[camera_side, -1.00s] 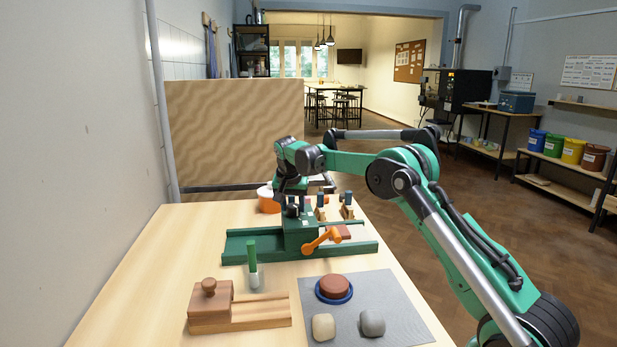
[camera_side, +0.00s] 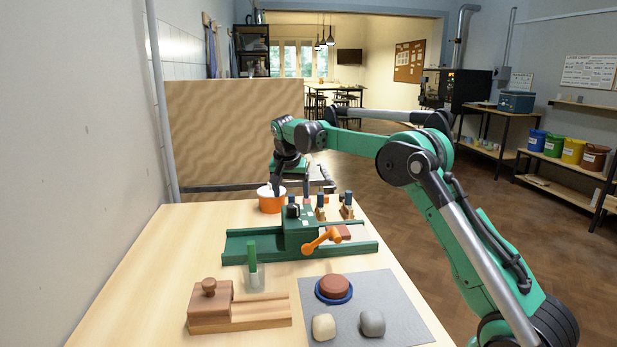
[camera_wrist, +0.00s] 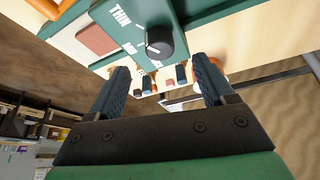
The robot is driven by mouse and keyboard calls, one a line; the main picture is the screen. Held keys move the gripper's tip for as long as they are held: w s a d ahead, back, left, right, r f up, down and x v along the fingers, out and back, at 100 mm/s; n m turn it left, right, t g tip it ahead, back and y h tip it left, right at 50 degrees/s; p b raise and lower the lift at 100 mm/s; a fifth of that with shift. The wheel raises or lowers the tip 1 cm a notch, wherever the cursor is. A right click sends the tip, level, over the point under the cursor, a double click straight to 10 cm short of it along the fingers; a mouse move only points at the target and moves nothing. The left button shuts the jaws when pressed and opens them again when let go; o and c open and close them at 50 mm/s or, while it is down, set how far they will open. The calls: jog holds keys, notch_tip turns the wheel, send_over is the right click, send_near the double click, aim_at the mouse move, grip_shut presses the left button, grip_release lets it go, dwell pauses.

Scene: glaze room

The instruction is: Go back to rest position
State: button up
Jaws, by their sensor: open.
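My gripper (camera_side: 278,188) hangs from the green arm over the far end of the table, in line with the orange pot in the side view. In the wrist view my gripper (camera_wrist: 162,72) has its two dark ribbed fingers wide apart with nothing held between them. The green machine (camera_side: 300,238), with an orange crank (camera_side: 322,241), stands nearer the camera than my gripper. Its black knob (camera_wrist: 159,41) and the lettering "THIN" show in the wrist view. The fingers look clear of the machine.
The orange pot (camera_side: 270,203) and several small blue-topped tools (camera_side: 347,200) stand at the back. A wooden block with a knob (camera_side: 209,305), a green-handled tool (camera_side: 251,262) and a grey mat (camera_side: 385,295) with clay lumps lie in front. The table's left side is clear.

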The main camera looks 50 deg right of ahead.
jog(key=shift+s+a+r, duration=0.1)
jog(key=shift+a+r, duration=0.05)
jog(key=shift+r, duration=0.2)
jog(key=s+a+r+n+t+y, duration=0.15)
jog(key=s+a+r+n, duration=0.25)
jog(key=a, duration=0.4)
jog(key=s+a+f+n+t+y, duration=0.1)
jog(key=s+a+f+n, duration=0.1)
jog(key=s+a+n, duration=0.2)
jog(key=s+a+f+n+t+y, duration=0.1)
jog(key=s+a+f+n+t, duration=0.1)
jog(key=s+a, duration=0.6)
jog(key=s+f+n, duration=0.1)
jog(key=s+n, duration=0.1)
jog(key=s, duration=0.1)
jog(key=shift+s+a, duration=0.25)
